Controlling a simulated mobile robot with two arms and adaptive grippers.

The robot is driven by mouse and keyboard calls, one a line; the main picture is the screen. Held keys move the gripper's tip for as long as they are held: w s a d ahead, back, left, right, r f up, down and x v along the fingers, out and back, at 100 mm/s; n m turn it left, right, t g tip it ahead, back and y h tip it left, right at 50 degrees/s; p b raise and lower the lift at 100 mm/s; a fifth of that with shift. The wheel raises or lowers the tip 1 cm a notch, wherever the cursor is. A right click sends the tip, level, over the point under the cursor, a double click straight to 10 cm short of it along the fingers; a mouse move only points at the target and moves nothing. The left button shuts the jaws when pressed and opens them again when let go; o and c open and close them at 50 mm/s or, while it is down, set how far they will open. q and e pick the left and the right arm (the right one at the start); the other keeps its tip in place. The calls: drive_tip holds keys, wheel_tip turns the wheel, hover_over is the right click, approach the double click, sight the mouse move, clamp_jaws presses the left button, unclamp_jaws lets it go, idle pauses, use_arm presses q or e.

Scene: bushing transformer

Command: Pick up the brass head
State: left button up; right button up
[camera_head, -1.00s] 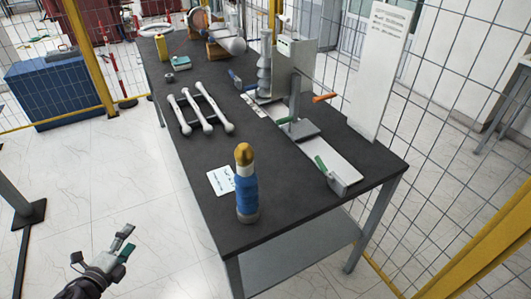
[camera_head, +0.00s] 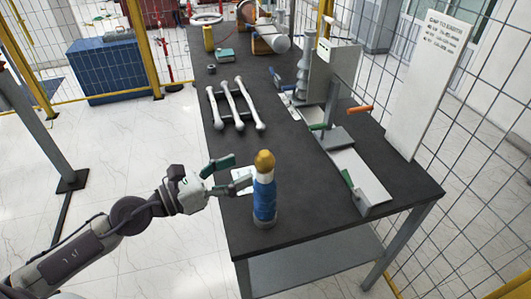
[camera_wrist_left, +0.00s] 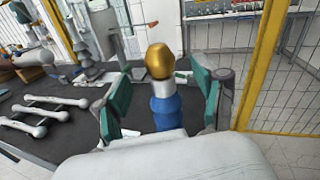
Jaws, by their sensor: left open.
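The brass head (camera_head: 264,160) is a gold dome on top of an upright post with a white collar and a blue body (camera_head: 264,198). The post stands near the front left edge of the dark table. My left gripper (camera_head: 238,172) is open, just left of the brass head and at about its height. In the left wrist view the brass head (camera_wrist_left: 160,61) shows beyond and between the two green-padded fingers (camera_wrist_left: 159,98), apart from both. My right gripper is not in view.
The dark table (camera_head: 300,206) also bears white rods on a rack (camera_head: 236,104), a grey press-like fixture (camera_head: 330,75) and a clamp with a green handle (camera_head: 368,192). A tall white sign (camera_head: 429,80) stands at the right edge.

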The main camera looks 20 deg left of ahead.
sight(257, 163)
use_arm(q)
drive_tip(key=shift+w+d+r+p, duration=0.3)
drive_tip(key=shift+w+d+p, duration=0.15)
drive_tip(key=shift+w, duration=0.15)
drive_tip(key=shift+w+d+f+p, duration=0.25)
drive_tip(key=shift+w+d+p, duration=0.1)
drive_tip(key=shift+w+d, duration=0.25)
drive_tip(key=x, duration=0.1)
drive_tip(key=p+x, duration=0.1)
drive_tip(key=x, duration=0.1)
drive_tip(key=p+x, duration=0.1)
drive_tip(key=shift+w+f, duration=0.2)
drive_tip(key=shift+f, duration=0.05)
drive_tip(key=shift+w+d+f, duration=0.2)
drive_tip(key=shift+d, duration=0.05)
drive_tip(key=shift+s+a, duration=0.1)
drive_tip(key=shift+c, duration=0.7)
clamp_jaws()
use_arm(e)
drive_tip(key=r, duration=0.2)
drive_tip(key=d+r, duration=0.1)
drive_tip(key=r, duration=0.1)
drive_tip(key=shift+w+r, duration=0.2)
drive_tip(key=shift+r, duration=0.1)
use_arm(q)
drive_tip(key=shift+r, duration=0.15)
